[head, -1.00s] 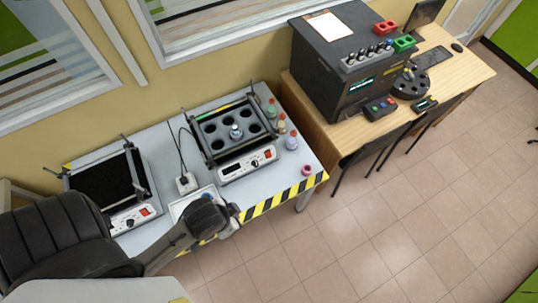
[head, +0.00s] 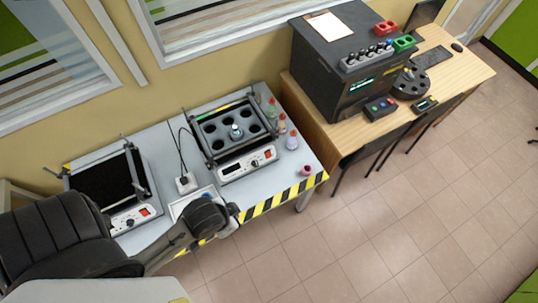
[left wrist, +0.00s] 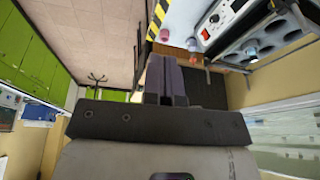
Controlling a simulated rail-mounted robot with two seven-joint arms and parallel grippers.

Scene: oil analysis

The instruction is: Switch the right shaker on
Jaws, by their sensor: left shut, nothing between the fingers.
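The right shaker (head: 213,153) stands on the grey bench in the head view, with a tray of round holes and one small bottle (head: 236,131) in it. Its white front panel (head: 248,163) carries a dark display, a knob and a red switch (head: 269,155). In the left wrist view the panel (left wrist: 222,20) and the red switch (left wrist: 205,34) show at the upper right. My left gripper (head: 232,211) is in front of the bench, apart from the shaker and partly hidden by its wrist. In the left wrist view its fingers (left wrist: 160,66) are together and empty. My right gripper is out of view.
The left shaker (head: 105,180) stands further left. A white device (head: 193,203) lies between them, near my left arm. Several small bottles (head: 281,125) and a pink-capped item (head: 305,169) stand right of the right shaker. The striped bench edge (head: 270,203) borders open floor.

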